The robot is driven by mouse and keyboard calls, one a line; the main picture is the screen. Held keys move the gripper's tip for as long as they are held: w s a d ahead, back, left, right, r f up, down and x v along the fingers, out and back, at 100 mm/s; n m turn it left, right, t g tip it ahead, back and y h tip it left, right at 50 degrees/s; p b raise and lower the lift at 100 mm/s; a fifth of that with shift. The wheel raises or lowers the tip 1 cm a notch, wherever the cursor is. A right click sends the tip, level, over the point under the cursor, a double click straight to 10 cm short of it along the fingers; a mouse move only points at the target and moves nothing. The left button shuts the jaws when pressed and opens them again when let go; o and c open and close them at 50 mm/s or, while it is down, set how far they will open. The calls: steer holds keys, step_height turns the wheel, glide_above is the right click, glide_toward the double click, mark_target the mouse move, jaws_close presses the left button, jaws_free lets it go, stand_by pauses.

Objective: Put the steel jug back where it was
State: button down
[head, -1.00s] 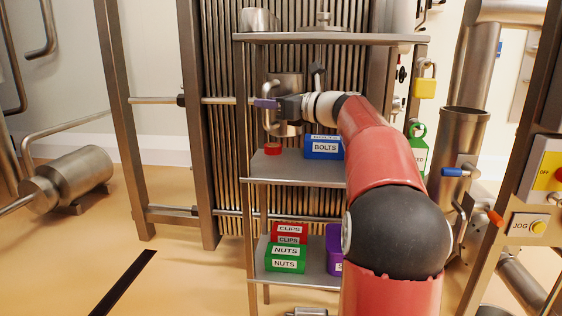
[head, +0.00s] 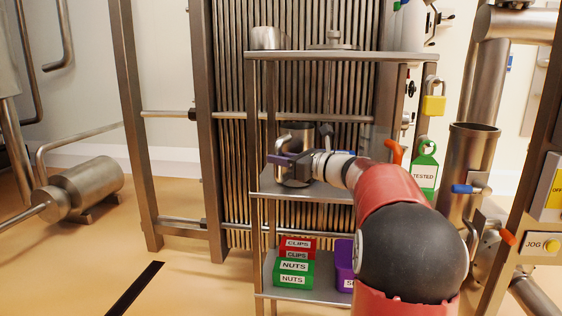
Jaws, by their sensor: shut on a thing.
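The steel jug (head: 297,132) is upright at the middle shelf (head: 322,192) of the metal rack. My gripper (head: 281,160) is in front of it and shut on the jug, probably by its handle, though the gripper covers the grip itself. The jug's base is low over the shelf's left part. I cannot tell whether it touches the shelf.
Above is the top shelf (head: 350,57) with a steel vessel (head: 267,38). The lower shelf (head: 318,292) holds red CLIPS bins (head: 297,243), green NUTS bins (head: 294,266) and a purple bin (head: 344,260). Rack posts stand close beside the jug.

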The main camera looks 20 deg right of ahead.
steer(key=shift+f, duration=0.1)
steer(key=c, duration=1.3)
jaws_free()
steer(key=shift+r, duration=0.25)
steer(key=v, duration=1.2)
steer(key=shift+a+f, duration=0.1)
steer(key=shift+f, duration=0.05)
